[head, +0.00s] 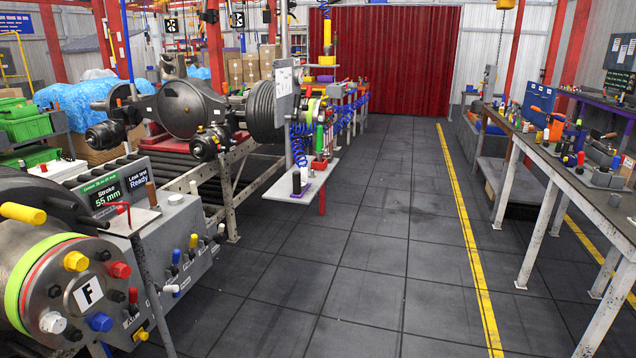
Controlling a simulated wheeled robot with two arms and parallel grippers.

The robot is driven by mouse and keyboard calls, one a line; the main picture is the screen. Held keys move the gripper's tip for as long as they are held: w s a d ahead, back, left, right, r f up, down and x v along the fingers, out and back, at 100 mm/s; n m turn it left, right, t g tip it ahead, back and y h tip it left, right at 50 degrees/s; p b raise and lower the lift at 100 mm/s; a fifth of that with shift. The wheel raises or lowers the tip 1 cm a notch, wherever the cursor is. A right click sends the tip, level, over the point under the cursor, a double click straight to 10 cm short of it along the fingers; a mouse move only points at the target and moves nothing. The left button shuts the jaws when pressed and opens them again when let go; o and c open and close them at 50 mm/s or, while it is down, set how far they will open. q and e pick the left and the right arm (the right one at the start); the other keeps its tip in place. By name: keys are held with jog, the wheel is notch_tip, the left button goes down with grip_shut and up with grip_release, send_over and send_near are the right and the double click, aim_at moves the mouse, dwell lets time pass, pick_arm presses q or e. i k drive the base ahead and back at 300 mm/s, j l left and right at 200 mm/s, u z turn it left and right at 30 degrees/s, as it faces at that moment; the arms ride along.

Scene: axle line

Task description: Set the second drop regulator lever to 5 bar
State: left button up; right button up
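Neither of my grippers shows in the head view. A line of air drops runs along the right side of the axle conveyor. The nearest drop has a grey post (286,85), a coiled blue hose (300,140) and a small white shelf (297,185) with tools on it. Further back, another blue hose (345,115) hangs by a yellow post (327,35), beside more shelves. I cannot make out which part is the second drop's regulator lever, nor any pressure scale or its setting; these are too small or hidden.
At the front left stands a test panel (178,255) with coloured knobs and a display (112,192) reading "Stroke 55 mm". A large axle (185,108) rests on the conveyor. A workbench (545,160) lines the right. The dark tiled aisle (375,230) between is clear back to a red curtain (395,60).

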aim_at(294, 117)
jog(key=i+j, duration=0.25)
jog(key=i, duration=0.2)
jog(key=i+j, duration=0.2)
jog(key=i, duration=0.25)
jog(key=i+j+u, duration=0.1)
jog(key=i+j, duration=0.15)
jog(key=i, duration=0.2)
jog(key=i+l, duration=0.15)
